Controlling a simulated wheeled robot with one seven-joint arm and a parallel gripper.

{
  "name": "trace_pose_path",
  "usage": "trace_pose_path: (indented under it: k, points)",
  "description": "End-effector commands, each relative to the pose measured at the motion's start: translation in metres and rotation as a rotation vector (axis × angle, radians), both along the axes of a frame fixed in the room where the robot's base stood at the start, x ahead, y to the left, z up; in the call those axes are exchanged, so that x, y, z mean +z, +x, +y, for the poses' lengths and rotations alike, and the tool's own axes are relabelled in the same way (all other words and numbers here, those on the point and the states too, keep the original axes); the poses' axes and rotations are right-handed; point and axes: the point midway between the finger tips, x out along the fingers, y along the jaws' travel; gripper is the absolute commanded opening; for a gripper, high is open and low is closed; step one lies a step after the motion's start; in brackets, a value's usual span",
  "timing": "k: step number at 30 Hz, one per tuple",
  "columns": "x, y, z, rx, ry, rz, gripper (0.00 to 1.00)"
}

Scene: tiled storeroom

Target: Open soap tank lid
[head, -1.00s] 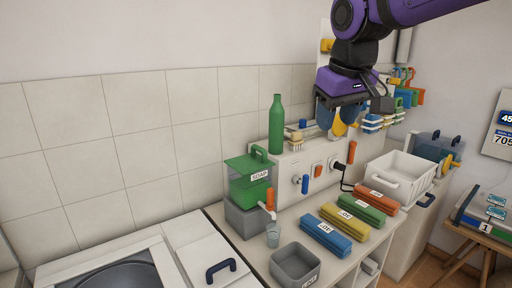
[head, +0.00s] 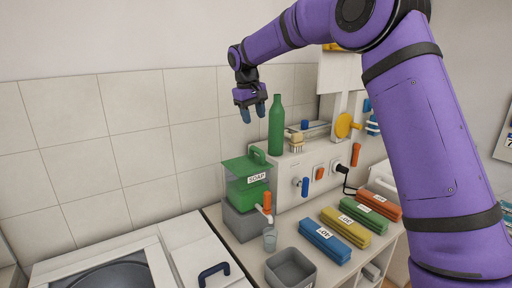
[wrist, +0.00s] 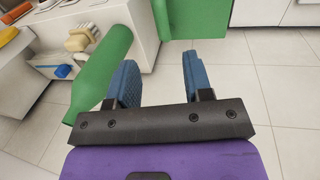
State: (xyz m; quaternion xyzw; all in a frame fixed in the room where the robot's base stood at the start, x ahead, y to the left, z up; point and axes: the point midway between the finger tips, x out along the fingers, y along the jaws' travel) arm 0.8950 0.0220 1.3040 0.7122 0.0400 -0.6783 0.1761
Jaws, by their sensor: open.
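The soap tank (head: 246,190) stands on the counter by the tiled wall, with a "SOAP" label on its green body and an orange-handled tap. Its green lid (head: 245,164) has a raised green handle (head: 257,154) and lies closed on top. My gripper (head: 253,115) is above the lid, pointing down, with its blue fingers apart and nothing between them. In the wrist view my gripper (wrist: 157,75) is also open and empty. A green surface (wrist: 198,18) shows beyond the fingers; I cannot tell for sure that it is the lid.
A tall green bottle (head: 276,126) stands close to the right of my gripper and also shows beside the left finger in the wrist view (wrist: 103,70). A clear cup (head: 270,238) sits below the tap. A grey bin (head: 290,268) and coloured labelled bars (head: 325,240) occupy the counter.

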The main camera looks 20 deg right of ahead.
Motion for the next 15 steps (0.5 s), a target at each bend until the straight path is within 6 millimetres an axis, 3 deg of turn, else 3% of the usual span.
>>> trace_pose_path:
  k: [4, 10, 15]
  points:
    - [-0.014, 0.016, 0.003, 0.003, -0.003, 0.016, 0.46]
    - [-0.028, 0.020, 0.002, 0.004, -0.005, 0.021, 0.46]
    - [-0.054, 0.021, -0.004, 0.004, -0.005, 0.022, 0.46]
